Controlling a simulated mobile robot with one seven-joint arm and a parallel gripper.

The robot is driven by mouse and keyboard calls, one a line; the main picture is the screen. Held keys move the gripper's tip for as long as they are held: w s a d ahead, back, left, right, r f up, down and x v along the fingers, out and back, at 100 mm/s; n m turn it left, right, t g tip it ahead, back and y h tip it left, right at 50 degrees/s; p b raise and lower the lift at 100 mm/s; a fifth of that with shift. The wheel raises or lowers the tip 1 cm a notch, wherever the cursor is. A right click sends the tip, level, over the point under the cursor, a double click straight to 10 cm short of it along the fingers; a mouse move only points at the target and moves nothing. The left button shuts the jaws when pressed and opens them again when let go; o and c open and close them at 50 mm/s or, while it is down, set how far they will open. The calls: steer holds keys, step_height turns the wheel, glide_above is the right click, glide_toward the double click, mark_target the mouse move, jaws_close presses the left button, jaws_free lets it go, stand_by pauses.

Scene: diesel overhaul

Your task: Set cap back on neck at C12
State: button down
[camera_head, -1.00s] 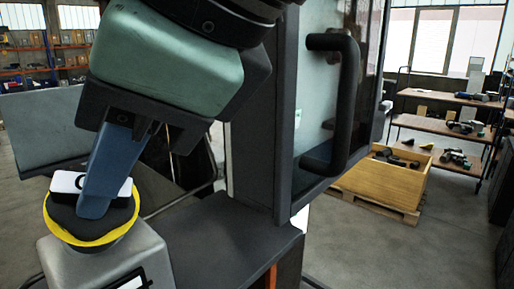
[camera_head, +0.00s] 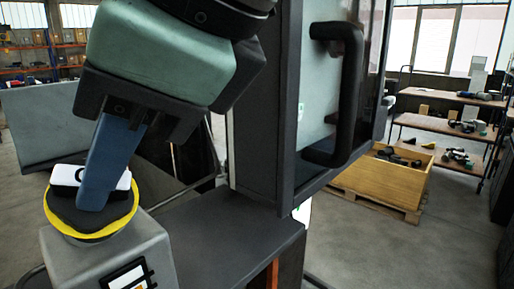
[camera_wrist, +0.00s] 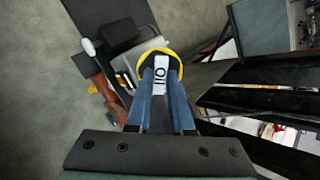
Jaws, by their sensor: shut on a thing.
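The cap (camera_head: 72,213) is dark and round with a yellow rim and a white raised grip on top. It sits over the top of a grey metal housing (camera_head: 70,262) at the lower left. In the wrist view the white grip of the cap (camera_wrist: 161,72) carries dark lettering that looks like OIL. My gripper (camera_head: 96,190) has its blue fingers shut on this grip, one on each side, as the wrist view (camera_wrist: 161,85) shows. The neck is hidden under the cap, and I cannot tell whether the cap is seated on it.
A dark cabinet with a glass door and black handle (camera_head: 350,95) stands close on the right. A dark ledge (camera_head: 235,230) lies below it. Farther back are a wooden crate (camera_head: 385,185) of parts and a shelf rack (camera_head: 440,125). Floor beyond is open.

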steer(key=shift+w+a+f+b, duration=0.2)
steer(key=shift+a+f+b, duration=0.05)
steer(key=shift+f+b, duration=0.15)
stand_by(0.4)
steer(key=shift+f, duration=0.1)
stand_by(0.6)
steer(key=shift+f, duration=0.15)
steer(key=m+b, duration=0.2)
steer(key=shift+s+f+m+t, duration=0.1)
steer(key=shift+m+t, duration=0.2)
steer(key=shift+m, duration=0.5)
steer(key=c, duration=0.7)
jaws_free()
steer(key=shift+r, duration=0.2)
steer(key=shift+r, duration=0.1)
